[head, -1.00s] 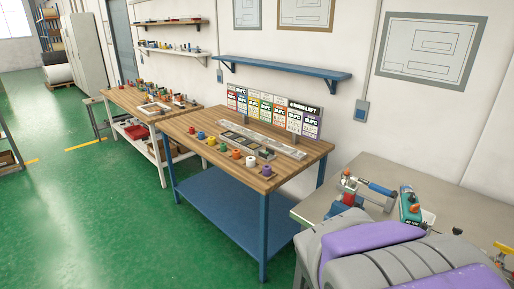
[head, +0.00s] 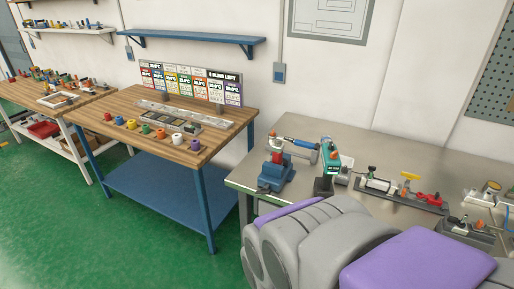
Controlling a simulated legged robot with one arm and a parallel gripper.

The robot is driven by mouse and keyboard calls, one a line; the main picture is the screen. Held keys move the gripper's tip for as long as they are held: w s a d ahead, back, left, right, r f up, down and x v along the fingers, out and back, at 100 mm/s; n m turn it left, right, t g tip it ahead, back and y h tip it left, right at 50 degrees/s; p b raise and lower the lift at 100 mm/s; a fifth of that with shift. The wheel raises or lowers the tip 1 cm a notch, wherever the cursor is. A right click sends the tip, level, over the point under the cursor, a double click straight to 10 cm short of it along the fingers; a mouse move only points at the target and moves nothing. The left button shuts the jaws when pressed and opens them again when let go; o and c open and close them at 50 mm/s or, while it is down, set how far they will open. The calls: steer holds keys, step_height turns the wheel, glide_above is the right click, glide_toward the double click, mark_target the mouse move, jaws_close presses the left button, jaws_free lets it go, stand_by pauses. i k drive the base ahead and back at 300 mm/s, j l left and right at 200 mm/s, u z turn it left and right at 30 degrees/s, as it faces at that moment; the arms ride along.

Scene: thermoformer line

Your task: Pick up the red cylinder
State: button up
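The red cylinder (head: 107,116) is small and stands at the far left end of a row of coloured cylinders near the front edge of the wooden-topped table (head: 208,107). A blue cylinder (head: 118,120) stands just right of it, followed by yellow (head: 131,124), green (head: 146,129), orange (head: 160,133), white (head: 177,139) and purple (head: 195,145) ones. My gripper is not in view. Grey and purple parts of my own body fill the lower right, well apart from the cylinders.
A grey bench (head: 350,150) with a blue clamp device (head: 278,175) and other fixtures runs along the right. A sign board (head: 190,83) stands behind a long tray (head: 170,112) on the wooden table. Green floor (head: 90,230) is open at left front.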

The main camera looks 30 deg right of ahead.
mark_target(277, 152)
steer(key=i+j, duration=0.15)
steer(key=i, duration=0.3)
steer(key=i+j, duration=0.2)
steer(key=i, duration=0.25)
steer(key=i+j+z, duration=0.1)
steer(key=z, duration=0.35)
steer(key=i+j+z, duration=0.15)
steer(key=z, duration=0.25)
steer(key=i+j+z, duration=0.2)
steer(key=z, duration=0.25)
